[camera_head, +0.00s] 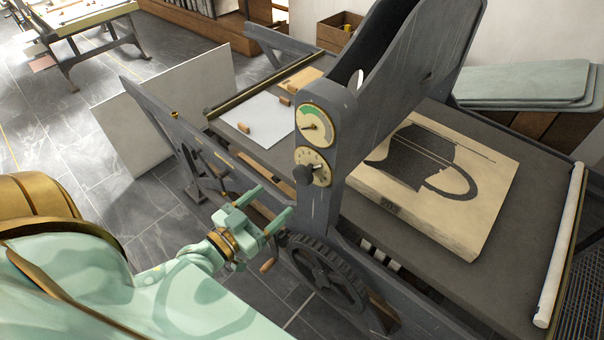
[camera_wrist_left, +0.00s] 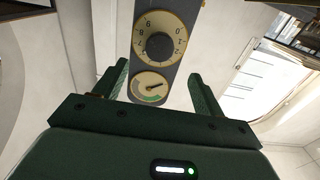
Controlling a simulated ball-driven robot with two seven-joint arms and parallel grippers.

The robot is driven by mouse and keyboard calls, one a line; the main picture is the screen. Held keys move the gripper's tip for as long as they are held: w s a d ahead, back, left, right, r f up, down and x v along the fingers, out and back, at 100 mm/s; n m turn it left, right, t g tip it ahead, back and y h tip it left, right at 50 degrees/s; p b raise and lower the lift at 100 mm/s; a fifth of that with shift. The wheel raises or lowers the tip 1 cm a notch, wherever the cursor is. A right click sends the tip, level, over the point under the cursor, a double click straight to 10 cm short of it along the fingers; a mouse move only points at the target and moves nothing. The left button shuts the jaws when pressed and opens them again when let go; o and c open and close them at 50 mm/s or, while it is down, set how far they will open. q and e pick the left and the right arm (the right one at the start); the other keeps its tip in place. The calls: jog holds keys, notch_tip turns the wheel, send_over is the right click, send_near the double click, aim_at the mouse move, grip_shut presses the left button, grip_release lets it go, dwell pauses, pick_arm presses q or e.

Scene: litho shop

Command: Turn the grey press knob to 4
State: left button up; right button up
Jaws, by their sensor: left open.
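The grey press knob (camera_head: 302,173) sits on a cream numbered dial (camera_head: 322,168) on the grey upright of the press. In the left wrist view the round dark knob (camera_wrist_left: 158,46) shows at the centre of its dial, upside down; I cannot tell which number it points to. My left gripper (camera_head: 268,204) is open and empty, in front of and a little below the knob, apart from it. In the left wrist view its two fingers (camera_wrist_left: 158,70) stand on either side, with the knob beyond their tips. My right gripper is out of view.
A gauge (camera_head: 312,125) with a green band is mounted above the knob dial. A toothed wheel (camera_head: 328,274) with a wooden handle (camera_head: 267,265) lies below my left gripper. The press bed (camera_head: 530,220) carries a pale printed stone (camera_head: 490,205). A grey side frame (camera_head: 150,105) stands left of the upright.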

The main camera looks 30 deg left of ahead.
aim_at(300, 178)
pick_arm(q)
jog(key=w, duration=0.3)
jog(key=w+d, duration=0.1)
jog(key=w, duration=0.7)
jog(key=shift+w+d, duration=0.15)
jog(key=shift+d, duration=0.25)
jog(key=c, duration=1)
